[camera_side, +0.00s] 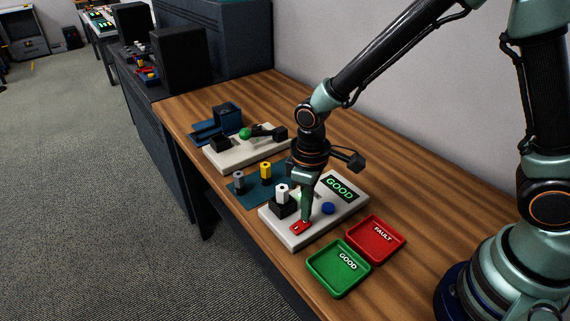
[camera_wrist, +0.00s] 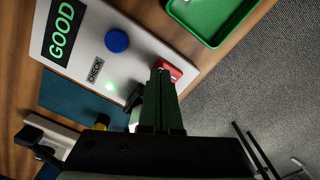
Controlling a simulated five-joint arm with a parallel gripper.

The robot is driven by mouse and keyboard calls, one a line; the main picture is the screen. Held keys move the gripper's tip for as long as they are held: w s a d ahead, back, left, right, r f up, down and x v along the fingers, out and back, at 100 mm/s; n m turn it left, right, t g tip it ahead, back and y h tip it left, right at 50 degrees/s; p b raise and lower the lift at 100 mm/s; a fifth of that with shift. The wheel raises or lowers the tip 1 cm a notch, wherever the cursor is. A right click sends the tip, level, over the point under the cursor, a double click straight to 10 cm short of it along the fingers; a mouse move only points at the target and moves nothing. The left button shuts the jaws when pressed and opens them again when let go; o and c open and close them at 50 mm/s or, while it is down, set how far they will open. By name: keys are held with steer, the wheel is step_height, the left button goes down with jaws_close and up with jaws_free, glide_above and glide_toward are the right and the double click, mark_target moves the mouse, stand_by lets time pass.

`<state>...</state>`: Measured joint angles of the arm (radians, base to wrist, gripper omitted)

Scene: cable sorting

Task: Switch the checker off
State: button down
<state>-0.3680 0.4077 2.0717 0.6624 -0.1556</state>
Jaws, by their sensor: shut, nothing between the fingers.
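The checker (camera_side: 330,222) is a pale board on the wooden table, with a dark display (camera_side: 340,188) lit GOOD in green. It has a blue round button (camera_side: 328,208), and a red switch (camera_side: 298,227) at its front corner. My gripper (camera_side: 306,219) points down, shut and empty, with its tips at the red switch; I cannot tell if they touch it. In the wrist view the red switch (camera_wrist: 170,70) shows just beyond the fingertips (camera_wrist: 161,68), partly hidden. A green light (camera_wrist: 110,86) glows beside the CHECK label.
A green GOOD tray (camera_side: 325,286) and a red FAULT tray (camera_side: 361,252) lie right of the checker. Grey (camera_side: 239,186) and yellow (camera_side: 265,174) pieces stand on a teal mat (camera_side: 248,198) to its left. Beyond is a pale board (camera_side: 224,161) with a green ball and black parts.

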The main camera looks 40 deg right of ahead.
steer(key=shift+f, duration=0.75)
stand_by(0.4)
steer(key=shift+r, duration=3.55)
steer(key=s+d+r+m+t, duration=0.2)
steer(key=s+d+r+m, duration=0.1)
steer(key=d+r, duration=0.3)
steer(key=s+d+r+m+t, duration=0.3)
steer(key=d+r, duration=0.4)
steer(key=r, duration=0.1)
steer(key=shift+d+t, duration=0.15)
steer(key=shift+t, duration=0.15)
